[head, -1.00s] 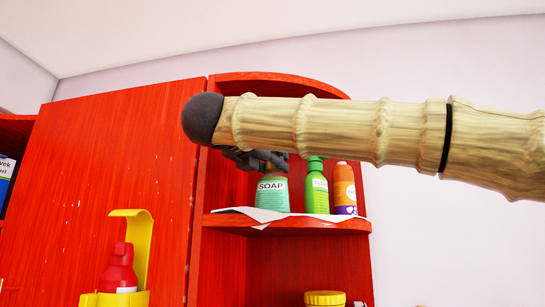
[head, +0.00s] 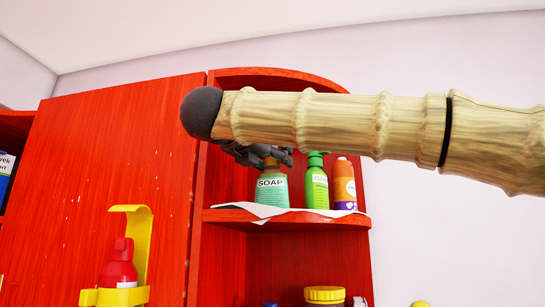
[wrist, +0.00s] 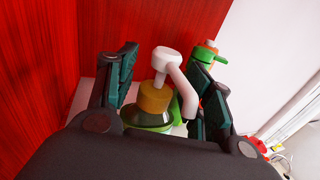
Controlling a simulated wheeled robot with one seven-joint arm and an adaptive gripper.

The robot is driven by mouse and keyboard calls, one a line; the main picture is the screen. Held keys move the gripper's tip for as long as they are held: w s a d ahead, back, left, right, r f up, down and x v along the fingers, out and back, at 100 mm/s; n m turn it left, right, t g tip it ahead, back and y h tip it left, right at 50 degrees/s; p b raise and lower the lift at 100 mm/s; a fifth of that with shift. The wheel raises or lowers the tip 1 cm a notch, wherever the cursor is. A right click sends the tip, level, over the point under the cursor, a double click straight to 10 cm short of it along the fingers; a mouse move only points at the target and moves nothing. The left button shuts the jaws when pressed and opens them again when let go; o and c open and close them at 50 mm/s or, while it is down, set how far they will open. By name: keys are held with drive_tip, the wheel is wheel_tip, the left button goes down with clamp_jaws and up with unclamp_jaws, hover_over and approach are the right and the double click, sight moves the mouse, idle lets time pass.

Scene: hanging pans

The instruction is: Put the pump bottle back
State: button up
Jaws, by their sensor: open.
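The pump bottle (head: 271,191), teal-green with a white SOAP label, stands upright on the red corner shelf (head: 290,224). The wrist view shows its white pump head (wrist: 166,60) and orange collar (wrist: 155,98) from above. My gripper (head: 268,153) is at the bottle's top, below my forearm. In the wrist view my gripper (wrist: 168,66) is open, with one dark finger on each side of the pump and gaps between. The spout bends down close to the right finger. The pump head is hidden in the head view.
A green CLEAN bottle (head: 316,187) and an orange bottle (head: 344,186) stand just right of the pump bottle. A white sheet (head: 240,209) lies under them. A red door (head: 115,150) is at left. A yellow-lidded jar (head: 324,294) stands below.

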drive_tip(key=b+v, duration=0.5)
drive_tip(key=v, duration=0.7)
drive_tip(key=shift+b, duration=0.3)
drive_tip(key=shift+f, duration=0.15)
idle(0.9)
